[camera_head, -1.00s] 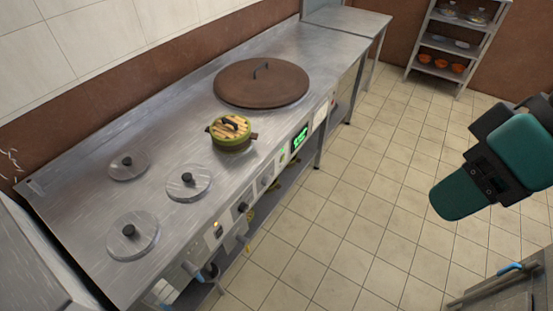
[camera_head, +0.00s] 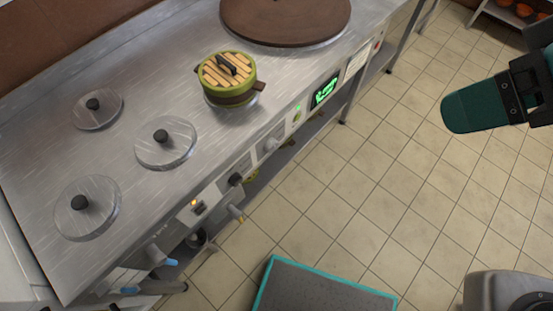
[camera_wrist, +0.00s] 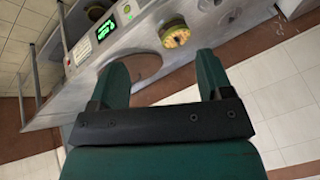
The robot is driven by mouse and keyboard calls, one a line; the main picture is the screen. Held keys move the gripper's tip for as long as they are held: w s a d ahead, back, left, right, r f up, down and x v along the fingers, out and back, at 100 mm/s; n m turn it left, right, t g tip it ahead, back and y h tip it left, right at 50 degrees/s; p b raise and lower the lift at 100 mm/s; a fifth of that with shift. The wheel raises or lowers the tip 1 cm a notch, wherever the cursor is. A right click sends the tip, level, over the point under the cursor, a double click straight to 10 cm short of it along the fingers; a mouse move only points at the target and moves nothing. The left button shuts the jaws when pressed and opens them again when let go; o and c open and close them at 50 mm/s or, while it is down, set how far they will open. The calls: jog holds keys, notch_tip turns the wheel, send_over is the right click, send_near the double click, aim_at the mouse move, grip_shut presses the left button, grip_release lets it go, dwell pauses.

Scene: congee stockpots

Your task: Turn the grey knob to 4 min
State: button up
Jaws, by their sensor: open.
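The grey knob (camera_head: 271,143) sits on the stove's front panel, between a black knob (camera_head: 236,179) and a green-lit display (camera_head: 324,92). Its marks are too small to read. In the wrist view my gripper (camera_wrist: 162,62) is open and empty, its two teal fingers spread apart. It is well away from the panel and touches nothing. The display also shows in the wrist view (camera_wrist: 106,30), beyond the left finger. I cannot clearly make out the grey knob there. A teal part of my arm shows at the right in the head view, over the floor.
The steel stove top (camera_head: 125,190) carries several round lids, a green pot (camera_head: 229,85) with a slatted lid and a big brown lid (camera_head: 285,15). The tiled floor (camera_head: 385,180) in front is mostly open.

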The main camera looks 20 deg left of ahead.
jog(key=w+a+f+n+t+y+b, duration=0.1)
jog(key=a+f+y+b, duration=0.15)
jog(key=f+b, duration=0.7)
jog(key=w+a+f+n+t+y+b, duration=0.1)
jog(key=a+f+n+b, duration=0.15)
jog(key=f+b, duration=0.75)
jog(key=w+a+f+n+t+y+b, duration=0.1)
jog(key=a+f+y+b, duration=0.15)
jog(key=f+b, duration=0.8)
jog(key=n+t+y+b, duration=0.2)
jog(key=t+y+b, duration=0.2)
jog(key=b, duration=2.2)
send_near(274, 149)
jog(key=p+x, duration=0.5)
jog(key=x, duration=0.4)
jog(key=shift+w+a+f+p, duration=0.1)
jog(key=shift+w+a+p, duration=0.1)
jog(key=shift+p, duration=0.1)
jog(key=c, duration=0.9)
jog(key=shift+m, duration=0.25)
jog(key=shift+c, duration=0.2)
